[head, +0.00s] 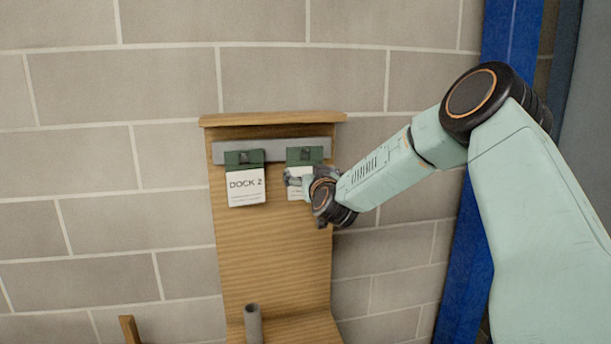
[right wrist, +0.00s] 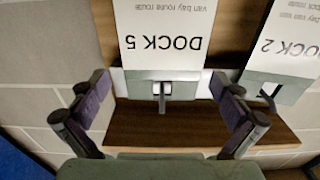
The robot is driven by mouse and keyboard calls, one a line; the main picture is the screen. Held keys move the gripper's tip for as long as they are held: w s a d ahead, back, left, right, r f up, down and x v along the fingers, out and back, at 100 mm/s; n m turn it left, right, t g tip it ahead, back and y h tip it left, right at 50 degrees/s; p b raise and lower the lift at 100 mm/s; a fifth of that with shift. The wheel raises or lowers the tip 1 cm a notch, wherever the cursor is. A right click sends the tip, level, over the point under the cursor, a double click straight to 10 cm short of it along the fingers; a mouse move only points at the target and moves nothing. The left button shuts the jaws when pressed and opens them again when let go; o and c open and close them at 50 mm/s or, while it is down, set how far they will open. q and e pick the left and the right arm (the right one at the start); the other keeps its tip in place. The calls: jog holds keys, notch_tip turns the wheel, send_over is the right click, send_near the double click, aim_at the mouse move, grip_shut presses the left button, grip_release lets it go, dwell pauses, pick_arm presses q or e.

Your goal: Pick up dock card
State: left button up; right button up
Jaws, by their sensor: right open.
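Two white dock cards with green tops hang side by side from a grey strip on a wooden board. The DOCK 2 card (head: 245,188) is on the left in the head view and shows at the right edge of the right wrist view (right wrist: 287,45). The other card (head: 304,157) is partly hidden by my right gripper (head: 297,183). In the right wrist view this card reads DOCK 5 (right wrist: 160,30), upside down. There my right gripper (right wrist: 164,112) is open, its fingers on either side of the card's green top, apart from it. My left gripper is not in view.
The wooden board (head: 270,235) stands against a block wall (head: 100,180). A grey tube (head: 253,322) stands at its lower ledge. A blue upright post (head: 468,245) is at the right, behind my right arm. A wooden piece (head: 130,330) shows at the lower left.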

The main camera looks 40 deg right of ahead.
aim_at(306, 169)
jog(key=x, duration=0.4)
jog(key=shift+w+a+f, duration=0.1)
jog(key=shift+w+a, duration=0.1)
jog(key=shift+w, duration=0.1)
jog(key=shift+w+d, duration=0.15)
jog(key=shift+d, duration=0.1)
jog(key=shift+s, duration=0.25)
jog(key=shift+s+a, duration=0.1)
jog(key=shift+a, duration=0.1)
jog(key=shift+a+r, duration=0.1)
jog(key=shift+r, duration=0.2)
jog(key=shift+c, duration=1.5)
jog(key=shift+w+f, duration=0.2)
jog(key=shift+f, duration=0.05)
jog(key=c, duration=0.3)
jog(key=shift+c, duration=0.8)
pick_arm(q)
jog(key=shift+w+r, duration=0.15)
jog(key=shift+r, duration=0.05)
pick_arm(e)
jog(key=shift+s, duration=0.2)
jog(key=shift+c, duration=0.2)
